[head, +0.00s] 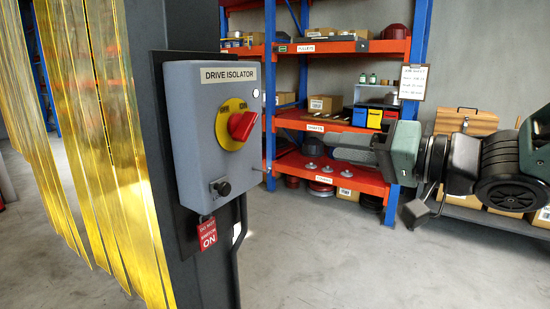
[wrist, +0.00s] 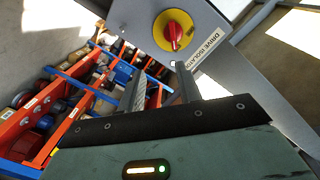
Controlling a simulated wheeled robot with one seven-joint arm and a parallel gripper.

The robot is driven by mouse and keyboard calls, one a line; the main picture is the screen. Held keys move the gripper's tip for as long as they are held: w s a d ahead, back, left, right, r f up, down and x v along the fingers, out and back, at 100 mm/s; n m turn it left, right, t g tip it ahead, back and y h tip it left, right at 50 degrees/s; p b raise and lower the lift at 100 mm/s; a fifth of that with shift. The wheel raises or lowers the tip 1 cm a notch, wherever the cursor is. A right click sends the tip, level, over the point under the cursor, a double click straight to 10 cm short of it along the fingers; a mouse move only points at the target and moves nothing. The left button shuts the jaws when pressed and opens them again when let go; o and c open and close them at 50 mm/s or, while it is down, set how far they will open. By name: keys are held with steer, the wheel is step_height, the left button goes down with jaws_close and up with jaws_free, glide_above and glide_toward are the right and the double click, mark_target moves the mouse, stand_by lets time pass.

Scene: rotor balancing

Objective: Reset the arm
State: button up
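My gripper (head: 350,148) is at the end of my arm, right of the drive isolator in the head view, its fingers pointing left. In the wrist view its two fingers (wrist: 160,88) stand apart with nothing between them. The grey drive isolator box (head: 215,130) is on a dark post. It carries a red rotary handle (head: 242,125) on a yellow plate, which also shows in the wrist view (wrist: 173,30). The gripper is apart from the box.
Yellow strip curtains (head: 95,120) hang at the left. Blue and orange shelving (head: 340,125) with boxes and bins stands behind my gripper. A clipboard (head: 413,83) hangs on it. A low rack with a wooden case (head: 465,122) is behind my arm. The floor (head: 330,260) in front is clear.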

step_height(320, 180, down, 12)
steer(key=s+n+g+h+p, duration=0.1)
steer(key=s+n+g+h, duration=0.15)
steer(key=h, duration=0.65)
steer(key=s+f+n+g+h, duration=0.1)
steer(key=s+f+n+g, duration=0.1)
steer(key=s, duration=0.7)
steer(key=s+f+n+g+h, duration=0.2)
steer(key=s+f+g, duration=0.2)
steer(key=s+g, duration=0.3)
steer(key=shift+s+a+f+p, duration=0.35)
steer(key=shift+s+a+p, duration=0.05)
steer(key=shift+s, duration=0.45)
